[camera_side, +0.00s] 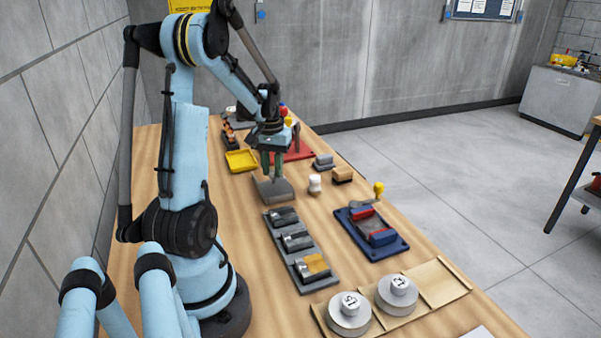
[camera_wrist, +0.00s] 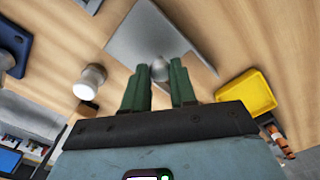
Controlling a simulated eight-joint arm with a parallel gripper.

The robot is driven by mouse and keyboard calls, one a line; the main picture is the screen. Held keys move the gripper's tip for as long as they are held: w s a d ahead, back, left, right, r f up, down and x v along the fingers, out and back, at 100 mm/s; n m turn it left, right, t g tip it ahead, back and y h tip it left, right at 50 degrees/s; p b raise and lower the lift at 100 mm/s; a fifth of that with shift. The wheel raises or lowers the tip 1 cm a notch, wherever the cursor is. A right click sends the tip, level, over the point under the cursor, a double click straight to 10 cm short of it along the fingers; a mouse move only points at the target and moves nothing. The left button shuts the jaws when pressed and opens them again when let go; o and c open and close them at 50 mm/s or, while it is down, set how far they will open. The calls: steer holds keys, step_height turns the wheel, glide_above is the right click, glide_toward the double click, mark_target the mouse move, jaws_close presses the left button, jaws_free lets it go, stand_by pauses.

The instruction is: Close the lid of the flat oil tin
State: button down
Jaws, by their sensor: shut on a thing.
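The flat oil tin (camera_side: 283,194) is a low grey box on the wooden bench, below my gripper (camera_side: 271,176). In the wrist view its broad grey top (camera_wrist: 135,38) lies beyond my green fingers, with a small rounded grey knob (camera_wrist: 158,70) between the fingertips. My gripper (camera_wrist: 160,76) points down and is shut on this knob. The fingers hide part of the tin in the side view. I cannot tell how far the lid is tilted or whether it touches the rim all round.
A yellow tray (camera_side: 241,160) stands behind the tin. A white-topped knob (camera_side: 315,184) stands close on its right. A grey rack of blocks (camera_side: 301,253) is in front, and a blue vise-like fixture (camera_side: 371,233) is front right. Weights (camera_side: 349,312) sit in a wooden tray nearer the camera.

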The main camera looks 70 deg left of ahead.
mark_target(273, 171)
steer(key=shift+d, duration=0.3)
steer(key=c, duration=1.2)
jaws_free()
steer(key=shift+w, duration=0.1)
steer(key=o, duration=0.3)
steer(key=shift+a, duration=0.1)
step_height(273, 171, up, 12)
